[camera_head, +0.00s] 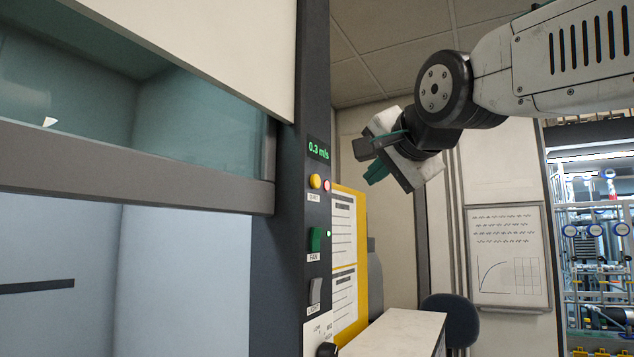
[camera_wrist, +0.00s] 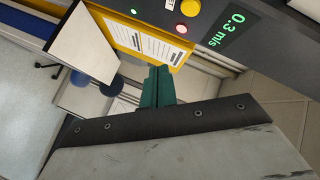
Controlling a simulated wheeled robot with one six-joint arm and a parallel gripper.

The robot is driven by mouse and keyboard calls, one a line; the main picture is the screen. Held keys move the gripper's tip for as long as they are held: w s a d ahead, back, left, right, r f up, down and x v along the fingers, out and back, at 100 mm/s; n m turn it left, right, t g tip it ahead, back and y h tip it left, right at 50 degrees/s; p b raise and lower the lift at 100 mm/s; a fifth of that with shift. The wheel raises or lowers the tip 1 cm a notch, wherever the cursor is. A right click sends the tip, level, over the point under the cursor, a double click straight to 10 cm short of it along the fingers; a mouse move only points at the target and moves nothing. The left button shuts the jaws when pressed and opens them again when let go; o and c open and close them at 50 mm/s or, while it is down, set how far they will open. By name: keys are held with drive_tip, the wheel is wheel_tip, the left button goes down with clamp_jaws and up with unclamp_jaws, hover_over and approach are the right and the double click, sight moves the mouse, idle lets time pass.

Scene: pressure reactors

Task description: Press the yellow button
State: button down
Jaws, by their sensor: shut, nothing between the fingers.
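The yellow button (camera_head: 315,181) is a round knob on the dark vertical panel of the cabinet, just below the green 0.3 m/s display. It also shows at the top of the wrist view (camera_wrist: 190,8), partly cut by the frame edge. My gripper (camera_head: 372,172) is to the right of the button in the head view, apart from it, with its fingers pointing left and down. In the wrist view the green fingers (camera_wrist: 157,87) are together with nothing between them. Nothing hides the button in the head view.
A small red light (camera_head: 326,185) sits right beside the button. Below are a green FAN switch (camera_head: 316,239) and a grey LIGHT switch (camera_head: 315,291). A yellow board with papers (camera_head: 343,225), a white bench top (camera_head: 397,329) and a dark chair (camera_head: 455,318) stand beyond the panel.

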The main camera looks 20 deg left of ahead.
drive_tip(key=a, duration=0.7)
drive_tip(key=shift+w+a, duration=0.15)
drive_tip(key=shift+w, duration=0.15)
drive_tip(key=shift+a, duration=0.1)
idle(1.6)
drive_tip(key=shift+a, duration=0.3)
drive_tip(key=shift+a, duration=0.4)
idle(0.7)
drive_tip(key=shift+d, duration=0.85)
drive_tip(key=shift+d, duration=0.1)
drive_tip(key=shift+s+d, duration=0.2)
drive_tip(key=shift+d, duration=2.2)
